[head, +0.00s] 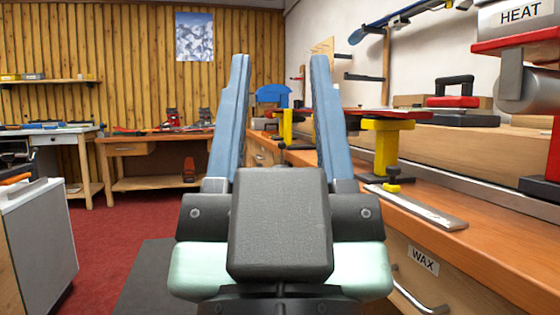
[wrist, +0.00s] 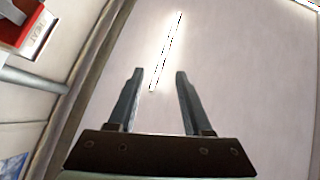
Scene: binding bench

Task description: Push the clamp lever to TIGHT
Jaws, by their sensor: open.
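My gripper (head: 280,62) is open and empty, its two blue-grey fingers pointing up in the middle of the head view. It also shows in the wrist view (wrist: 159,73), with a pale ceiling and a bright light strip beyond it. A second yellow vise (head: 287,128) shows farther back between the fingers, with a small dark knob (head: 282,146). I cannot tell which part is the clamp lever, and no TIGHT marking is readable.
A red-edged board (head: 350,113) lies across the vises. The wooden bench (head: 490,255) runs along the right, with a metal scraper bar (head: 425,207) and a WAX drawer (head: 415,270). A HEAT-labelled device (head: 520,15) is upper right. Red floor (head: 115,225) is open at left.

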